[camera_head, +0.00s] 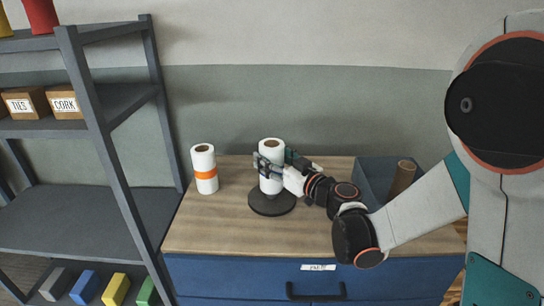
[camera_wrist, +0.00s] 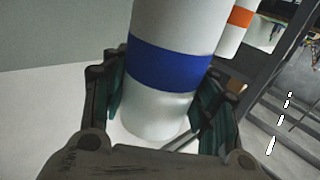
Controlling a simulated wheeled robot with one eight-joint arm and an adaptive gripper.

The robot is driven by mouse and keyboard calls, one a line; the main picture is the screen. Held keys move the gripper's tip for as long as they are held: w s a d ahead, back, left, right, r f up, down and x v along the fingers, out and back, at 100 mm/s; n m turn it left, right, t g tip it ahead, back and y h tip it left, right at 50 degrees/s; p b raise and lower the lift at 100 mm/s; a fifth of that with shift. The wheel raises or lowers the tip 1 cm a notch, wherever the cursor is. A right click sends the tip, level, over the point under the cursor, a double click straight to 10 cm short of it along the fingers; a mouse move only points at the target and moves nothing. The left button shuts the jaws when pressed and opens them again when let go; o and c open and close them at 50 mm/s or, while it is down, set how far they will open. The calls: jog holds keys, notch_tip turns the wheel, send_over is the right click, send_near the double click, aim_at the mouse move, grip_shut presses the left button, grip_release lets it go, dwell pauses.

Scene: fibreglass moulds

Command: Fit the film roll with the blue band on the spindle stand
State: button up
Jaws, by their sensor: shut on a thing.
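The film roll with the blue band (camera_wrist: 168,65) is white and upright between the fingers of my gripper (camera_wrist: 163,100) in the wrist view. In the head view the roll (camera_head: 271,148) shows its brown core at the top, and my gripper (camera_head: 272,165) is shut around its middle, hiding the band. The spindle stand (camera_head: 271,204) has a round dark base on the table, directly under the roll. The spindle itself is hidden. I cannot tell whether the roll is around it or just above the base.
A white roll with an orange band (camera_head: 206,172) stands to the left on the wooden tabletop (camera_head: 225,228). A blue bin (camera_head: 374,172) with a brown tube (camera_head: 401,178) is at the right. A grey shelf rack (camera_head: 112,160) stands left of the table.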

jog(key=shift+f, duration=1.35)
jog(key=o, duration=1.5)
jog(key=v, duration=0.7)
jog(key=shift+s+d, duration=0.15)
jog(key=shift+s, duration=0.05)
jog(key=s+d+m+g+h, duration=0.2)
jog(key=s+d+h, duration=0.2)
jog(key=s, duration=0.4)
jog(key=s+d+m+g+h, duration=0.2)
jog(key=s+d, duration=0.3)
jog(key=s, duration=0.4)
jog(key=s+d+m+g+h, duration=0.2)
jog(key=s+d+m+h, duration=0.2)
jog(key=s, duration=0.4)
jog(key=shift+s+d+f+g+h, duration=0.15)
jog(key=shift+d+g+h, duration=0.25)
jog(key=shift+d+h, duration=0.4)
